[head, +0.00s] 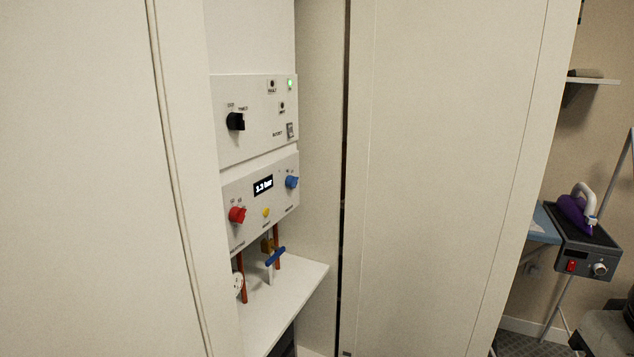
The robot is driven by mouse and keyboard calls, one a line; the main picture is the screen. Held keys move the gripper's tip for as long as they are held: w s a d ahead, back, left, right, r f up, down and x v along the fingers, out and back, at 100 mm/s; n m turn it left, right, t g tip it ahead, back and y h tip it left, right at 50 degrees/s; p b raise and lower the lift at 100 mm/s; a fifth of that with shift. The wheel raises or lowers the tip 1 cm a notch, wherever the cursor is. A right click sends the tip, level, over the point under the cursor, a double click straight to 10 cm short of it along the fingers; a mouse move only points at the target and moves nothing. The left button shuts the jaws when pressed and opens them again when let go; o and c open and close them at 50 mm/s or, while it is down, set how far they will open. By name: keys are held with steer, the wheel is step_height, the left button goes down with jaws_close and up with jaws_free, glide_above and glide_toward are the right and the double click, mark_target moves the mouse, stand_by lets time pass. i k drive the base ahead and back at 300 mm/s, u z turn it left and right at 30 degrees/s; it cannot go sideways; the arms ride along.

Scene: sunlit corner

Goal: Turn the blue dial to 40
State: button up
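The blue dial (292,182) is a small round knob on the right side of the lower white control panel (262,222), inside an open cupboard niche. Its scale marks are too small to read, so I cannot tell its setting. On the same panel are a red dial (237,215) at left, a small yellow button (266,212) and a dark display (263,185) that appears to read 1.3 bar. My gripper is not in view.
An upper panel (257,120) has a black knob (235,121) and a green light. Below are copper pipes, a blue-handled valve (275,257) and a white shelf (290,300). Cupboard doors flank the niche, at left (80,180) and right (440,180). A purple iron (574,212) stands far right.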

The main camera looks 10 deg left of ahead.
mark_target(291, 181)
steer(key=z, duration=0.3)
steer(key=i, duration=1.3)
steer(key=u, duration=0.4)
